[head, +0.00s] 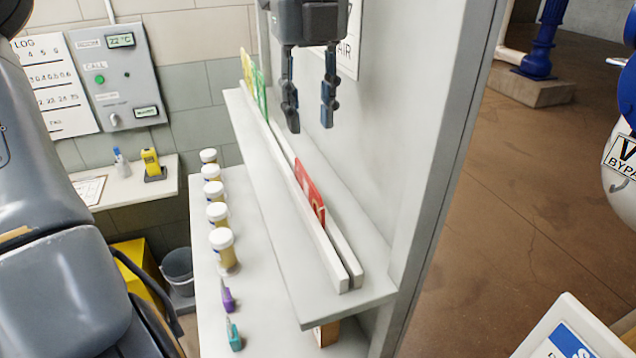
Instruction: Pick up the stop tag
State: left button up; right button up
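The stop tag, a red card (309,190), stands on edge in the slot of a long white rack (330,265) on a narrow wall shelf. Only its upper part shows; its lower edge is hidden by the front rail. My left gripper (310,127) is open and empty, with its fingers pointing down. In the picture it is above the red card and apart from it. My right gripper does not show.
A green tag (260,90) and a yellow tag (246,68) stand at the rack's far end. Several white-capped jars (222,246) line the lower counter. The wall panel (437,150) borders the shelf on the right.

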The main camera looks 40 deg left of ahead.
pick_arm(q)
send_over(306, 174)
notch_tip(306, 174, down, 5)
jog(key=shift+s+d+r+p, duration=0.15)
jog(key=shift+r+p, duration=0.05)
jog(key=shift+p, duration=0.1)
notch_tip(306, 174, down, 3)
jog(key=shift+r+p, duration=0.1)
jog(key=shift+p, duration=0.75)
jog(key=f, duration=0.2)
jog(key=shift+a+f+p, duration=0.2)
jog(key=shift+f+p, duration=0.15)
jog(key=shift+f, duration=0.3)
jog(key=shift+w+f, duration=0.15)
jog(key=shift+w, duration=0.05)
jog(key=shift+c, duration=0.2)
jog(key=shift+s+d, duration=0.1)
jog(key=c, duration=0.3)
grip_shut()
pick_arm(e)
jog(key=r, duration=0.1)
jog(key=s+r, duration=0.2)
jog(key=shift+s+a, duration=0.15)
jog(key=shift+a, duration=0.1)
